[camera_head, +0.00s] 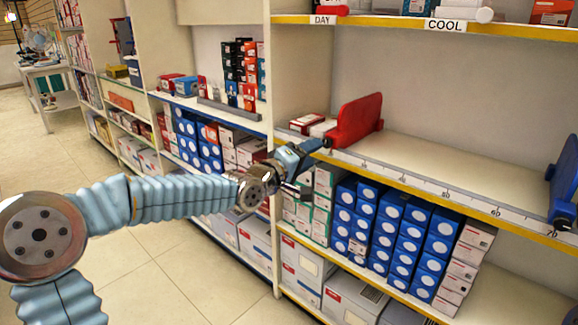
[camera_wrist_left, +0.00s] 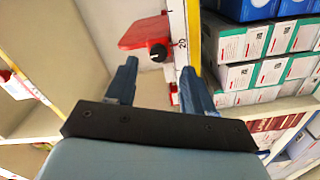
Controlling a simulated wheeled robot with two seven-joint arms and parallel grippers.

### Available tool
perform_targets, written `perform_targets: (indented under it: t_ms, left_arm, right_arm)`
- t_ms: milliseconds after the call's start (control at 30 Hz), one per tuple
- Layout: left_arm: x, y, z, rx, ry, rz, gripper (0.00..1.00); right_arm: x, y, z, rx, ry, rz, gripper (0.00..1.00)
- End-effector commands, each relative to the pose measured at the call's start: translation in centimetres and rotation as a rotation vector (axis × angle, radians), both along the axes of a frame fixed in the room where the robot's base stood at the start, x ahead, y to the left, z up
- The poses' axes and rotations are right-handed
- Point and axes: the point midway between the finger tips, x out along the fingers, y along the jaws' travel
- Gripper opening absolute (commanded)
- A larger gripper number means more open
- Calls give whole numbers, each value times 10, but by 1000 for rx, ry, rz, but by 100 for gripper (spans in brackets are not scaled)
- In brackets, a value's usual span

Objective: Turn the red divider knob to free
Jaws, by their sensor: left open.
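The red divider (camera_head: 358,121) stands upright on the middle shelf, near its left end. In the left wrist view the red divider (camera_wrist_left: 133,36) has a dark round knob (camera_wrist_left: 158,53) on its front, beside the scale mark 20. My left gripper (camera_head: 312,168) is at the shelf's front edge just below the divider. In the wrist view its two blue fingers (camera_wrist_left: 158,68) are spread apart, with the knob between and slightly beyond the tips. Nothing is held. In the head view the fingers partly cover the knob area. My right gripper is not in view.
A blue divider (camera_head: 563,185) stands at the right end of the scale rail (camera_head: 430,189). The shelf between the dividers is empty. Small boxes (camera_head: 308,124) lie left of the red divider. Open floor (camera_head: 150,255) lies left.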

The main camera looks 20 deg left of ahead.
Motion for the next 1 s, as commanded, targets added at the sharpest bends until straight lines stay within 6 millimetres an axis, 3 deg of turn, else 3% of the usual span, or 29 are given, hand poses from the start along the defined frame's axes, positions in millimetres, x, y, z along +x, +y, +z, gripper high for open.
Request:
perform_targets:
  t_ms: [500,1000]
  left_arm:
    - [-67,26,4,5,-1,7,53]
    - [-75,27,0,-2,0,0,53]
  right_arm:
    - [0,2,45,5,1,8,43]
    - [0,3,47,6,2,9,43]
